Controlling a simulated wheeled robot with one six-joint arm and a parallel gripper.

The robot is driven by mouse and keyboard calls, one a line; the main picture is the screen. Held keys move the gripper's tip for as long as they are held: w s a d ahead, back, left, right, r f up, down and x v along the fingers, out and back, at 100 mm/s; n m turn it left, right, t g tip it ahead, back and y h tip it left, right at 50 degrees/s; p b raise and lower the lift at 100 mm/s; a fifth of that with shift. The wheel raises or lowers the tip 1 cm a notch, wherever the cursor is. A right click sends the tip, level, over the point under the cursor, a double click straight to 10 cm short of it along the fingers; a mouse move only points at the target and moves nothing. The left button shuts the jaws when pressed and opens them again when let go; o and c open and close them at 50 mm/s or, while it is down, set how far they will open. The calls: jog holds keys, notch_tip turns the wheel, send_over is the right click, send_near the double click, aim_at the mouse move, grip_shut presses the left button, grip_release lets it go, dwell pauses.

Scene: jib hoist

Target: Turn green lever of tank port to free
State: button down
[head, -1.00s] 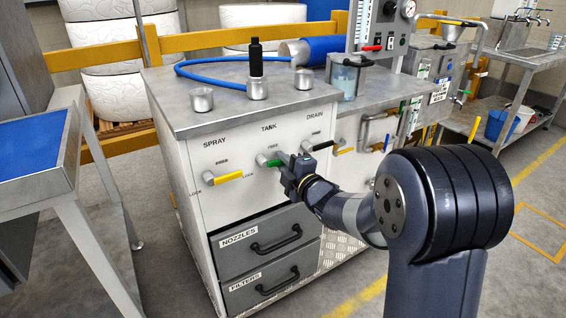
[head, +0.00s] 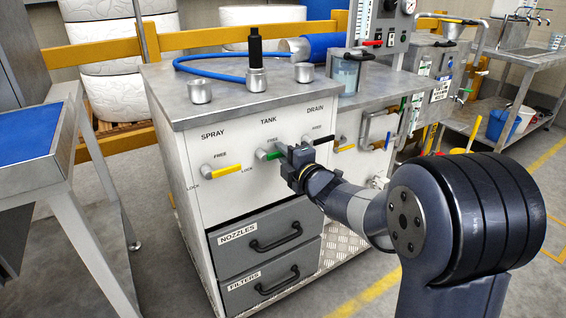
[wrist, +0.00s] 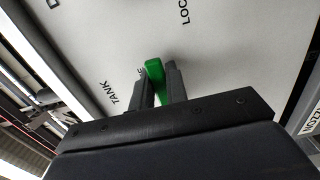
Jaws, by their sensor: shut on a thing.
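The white cabinet (head: 220,139) has SPRAY, TANK and DRAIN ports on its front. The green lever (head: 270,154) of the TANK port sticks out to the right from its round hub, below the FREE label. My gripper (head: 286,154) is at the lever's right part and covers its end. In the wrist view my gripper (wrist: 159,78) has its two fingers on either side of the green lever (wrist: 154,69), shut on it. The TANK label (wrist: 110,92) and a LOCK label show on the panel there.
A yellow SPRAY lever (head: 227,169) is to the left. The dark DRAIN lever (head: 324,140) is close on the right of my gripper. Two grey drawers (head: 262,240) are below. Metal cups, a black bottle (head: 255,48) and a blue hose (head: 212,68) are on top.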

jog(key=c, duration=1.4)
grip_release()
jog(key=p+v, duration=0.2)
jog(key=v, duration=0.9)
jog(key=shift+w+a, duration=0.1)
jog(key=shift+w, duration=0.1)
